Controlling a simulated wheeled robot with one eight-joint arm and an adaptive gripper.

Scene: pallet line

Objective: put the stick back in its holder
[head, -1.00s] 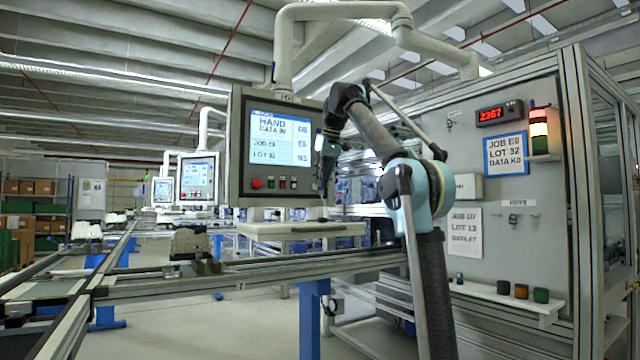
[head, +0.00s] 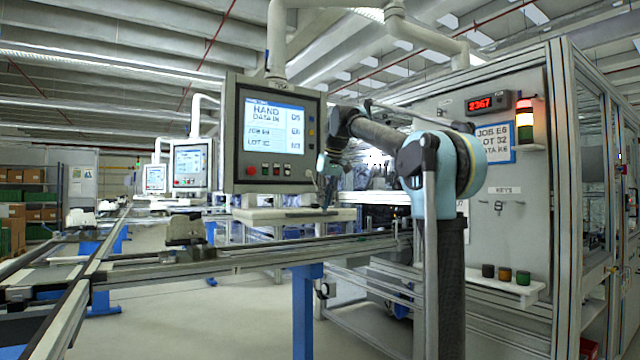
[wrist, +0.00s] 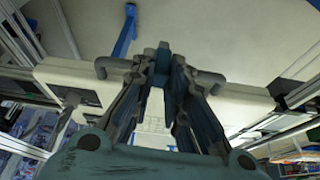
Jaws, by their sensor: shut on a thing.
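My gripper (wrist: 160,72) is shut on a small blue-grey piece, which looks like the stick (wrist: 162,58), between its fingertips in the wrist view. Most of the piece is hidden by the fingers. In the head view my gripper (head: 326,204) points down at the right part of the pale shelf (head: 270,214) under the screen panel (head: 268,135). The stick is too small to make out there. In the wrist view the shelf (wrist: 70,75) lies beyond the fingers, with a grey bent bar near its edge. I cannot make out with certainty which thing is the holder.
Black, brown and green cups (head: 506,274) stand on a small white ledge (head: 500,288) on the cabinet wall at the right. A conveyor rail (head: 230,262) runs across below the shelf. The floor in front of it is clear.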

